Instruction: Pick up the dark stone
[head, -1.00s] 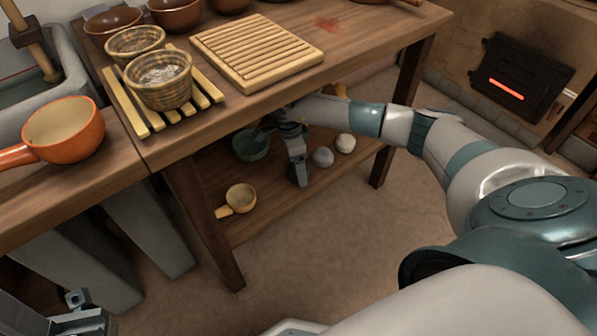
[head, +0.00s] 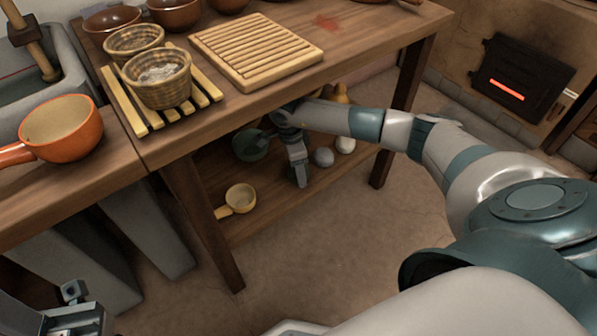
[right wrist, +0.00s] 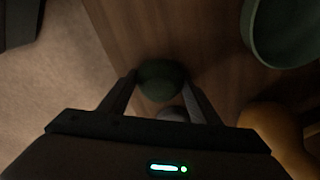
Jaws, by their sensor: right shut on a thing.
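The dark stone (right wrist: 160,78) is round and dark greenish in the right wrist view, between the fingertips of my right gripper (right wrist: 160,88). That gripper is shut on it, low over the wooden lower shelf; I cannot tell whether the stone touches the shelf. In the head view my right gripper (head: 302,182) points down under the table, and the dark stone is hidden there. A grey stone (head: 324,157) and a white stone (head: 345,144) lie just right of it. My left gripper (head: 75,318) is partly in view at the bottom left, its fingers unclear.
On the lower shelf (head: 265,207) are a green bowl (head: 250,146), a yellow handled pot (head: 240,198) and a yellow gourd (head: 341,92). The tabletop (head: 365,38) lies close above my right forearm. Table legs (head: 206,225) stand at the shelf corners.

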